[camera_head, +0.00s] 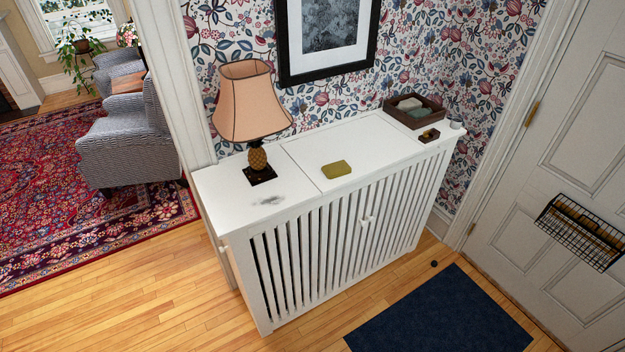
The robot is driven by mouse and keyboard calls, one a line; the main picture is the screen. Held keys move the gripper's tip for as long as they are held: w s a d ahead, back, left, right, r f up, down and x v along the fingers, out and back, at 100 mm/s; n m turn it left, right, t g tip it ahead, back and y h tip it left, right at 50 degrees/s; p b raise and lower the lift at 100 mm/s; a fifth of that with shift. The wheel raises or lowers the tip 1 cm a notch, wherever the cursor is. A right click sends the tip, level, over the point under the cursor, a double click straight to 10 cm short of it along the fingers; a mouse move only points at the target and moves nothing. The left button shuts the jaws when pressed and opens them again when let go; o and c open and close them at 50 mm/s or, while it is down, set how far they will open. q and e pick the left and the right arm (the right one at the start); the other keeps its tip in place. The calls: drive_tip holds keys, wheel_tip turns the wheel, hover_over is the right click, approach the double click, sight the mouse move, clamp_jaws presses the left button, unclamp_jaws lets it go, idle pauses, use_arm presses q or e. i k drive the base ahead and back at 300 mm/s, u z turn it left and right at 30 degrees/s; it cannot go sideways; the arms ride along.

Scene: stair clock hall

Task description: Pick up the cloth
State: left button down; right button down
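A small olive-yellow pad (336,169), which looks like a folded cloth, lies flat on the white slatted cabinet (375,150). It is near the middle of the top, close to the front edge, with nothing touching it. Neither of my grippers shows in the head view.
A lamp (255,110) with a peach shade stands left of the pad, behind a grey smudge (268,201). A dark tray (414,110) with pale items, a small brown object (429,135) and a small cup (456,124) are at the right end. A blue mat (440,315) lies on the floor.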

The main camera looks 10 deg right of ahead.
sight(331, 171)
drive_tip(key=z, duration=0.05)
drive_tip(key=k, duration=0.45)
drive_tip(key=u, duration=0.5)
drive_tip(key=i, duration=1.45)
drive_tip(key=z, duration=0.65)
